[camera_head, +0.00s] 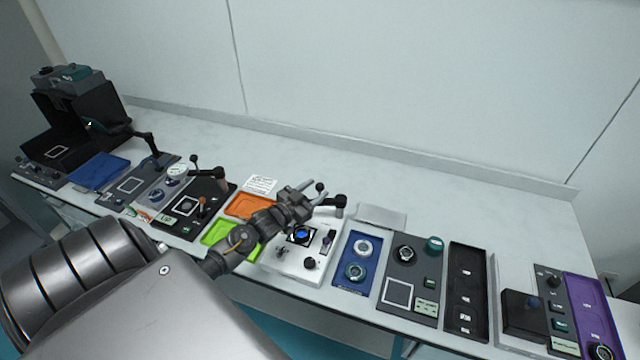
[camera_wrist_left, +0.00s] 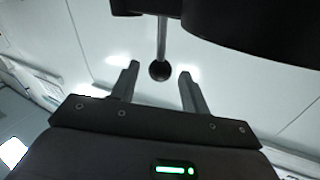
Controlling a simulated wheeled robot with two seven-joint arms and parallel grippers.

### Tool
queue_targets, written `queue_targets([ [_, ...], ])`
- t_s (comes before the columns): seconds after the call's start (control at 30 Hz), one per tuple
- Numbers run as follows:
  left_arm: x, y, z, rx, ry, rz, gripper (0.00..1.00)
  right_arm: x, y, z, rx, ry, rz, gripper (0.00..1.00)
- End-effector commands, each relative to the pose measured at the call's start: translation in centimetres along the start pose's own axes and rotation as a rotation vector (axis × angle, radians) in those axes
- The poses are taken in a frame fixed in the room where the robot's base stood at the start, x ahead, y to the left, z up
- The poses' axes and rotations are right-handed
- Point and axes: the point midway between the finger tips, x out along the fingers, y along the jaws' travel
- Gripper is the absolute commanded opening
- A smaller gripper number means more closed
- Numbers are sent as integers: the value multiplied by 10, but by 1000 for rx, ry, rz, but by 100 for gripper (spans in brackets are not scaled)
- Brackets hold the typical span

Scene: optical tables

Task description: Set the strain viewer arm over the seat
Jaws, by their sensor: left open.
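The strain viewer appears to be the white station (camera_head: 283,258) in the middle of the bench, with a dark seat holding a blue disc (camera_head: 301,234). Its arm carries a black cylinder head (camera_head: 340,201) and a thin rod ending in a black ball knob (camera_head: 320,187). The head looks to be behind and right of the seat, not over it. My left gripper (camera_head: 312,193) is open and empty at the knob. In the left wrist view the ball (camera_wrist_left: 159,71) shows between the two open fingertips (camera_wrist_left: 158,76), with no visible contact; depth is unclear. My right gripper is not visible.
Left of the station lie a green tray (camera_head: 218,232), an orange tray (camera_head: 240,207) and a black station with a similar arm (camera_head: 207,173). On the right are a blue tray (camera_head: 372,247) with round parts and a grey panel (camera_head: 402,266). The bench behind is mostly clear.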

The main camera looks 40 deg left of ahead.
Motion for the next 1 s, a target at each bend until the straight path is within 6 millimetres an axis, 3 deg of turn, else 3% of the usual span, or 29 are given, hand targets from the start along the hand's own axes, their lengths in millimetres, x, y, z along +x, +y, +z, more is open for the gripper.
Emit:
queue_targets([
  [0.2,24,0,-1,-1,1,0,46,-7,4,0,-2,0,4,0],
  [0.57,28,0,0,0,0,1,46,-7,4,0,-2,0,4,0],
  [0.9,28,0,0,0,0,1,1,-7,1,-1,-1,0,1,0],
  [1.0,28,0,0,0,0,1,0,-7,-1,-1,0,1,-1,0],
])
